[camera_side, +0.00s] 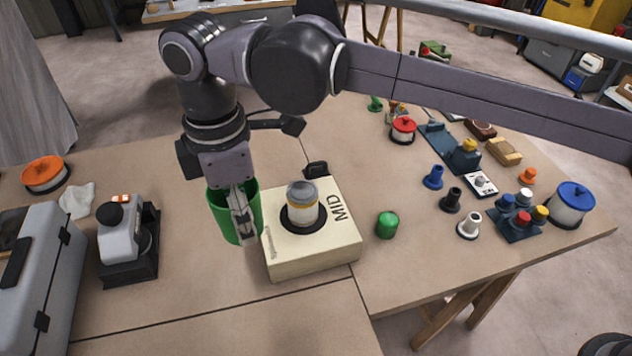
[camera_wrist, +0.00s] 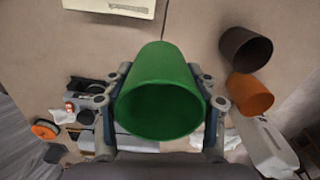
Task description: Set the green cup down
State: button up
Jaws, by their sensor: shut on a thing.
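The green cup (camera_side: 218,208) is a plain tapered cup, held upright with its mouth up toward my wrist, just left of the cream box marked MID. My gripper (camera_side: 241,215) is shut on it, with one finger in front of its wall in the side view. In the wrist view the green cup (camera_wrist: 160,70) sits between the two fingers of my gripper (camera_wrist: 160,88), one on each side. I cannot tell whether its base touches the table or hangs a little above it.
A black-and-white device (camera_side: 122,240) and grey case (camera_side: 40,290) are left. Brown (camera_wrist: 246,50) and orange (camera_wrist: 250,95) cups show in the wrist view. Table in front is clear.

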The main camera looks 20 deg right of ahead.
jog(key=w+d, duration=1)
jog(key=w+d+m, duration=0.1)
jog(key=w+d, duration=0.3)
jog(key=d, duration=0.7)
jog(key=w+d, duration=0.4)
jog(key=d, duration=0.7)
jog(key=w+d+m, duration=0.1)
jog(key=w+d, duration=0.3)
jog(key=d, duration=0.7)
notch_tip(320, 180, down, 11)
jog(key=w+a+f, duration=0.1)
jog(key=a+f, duration=0.1)
jog(key=a, duration=0.1)
jog(key=w+a+f, duration=0.1)
jog(key=a+f, duration=0.1)
jog(key=a, duration=0.2)
jog(key=w+a+f, duration=0.1)
jog(key=a+f, duration=0.2)
jog(key=a, duration=0.1)
jog(key=shift+w+a, duration=0.2)
jog(key=shift+a, duration=0.05)
jog(key=shift+f, duration=2.1)
jog(key=shift+f, duration=0.1)
jog(key=o, duration=1.1)
jog(key=shift+o, duration=0.2)
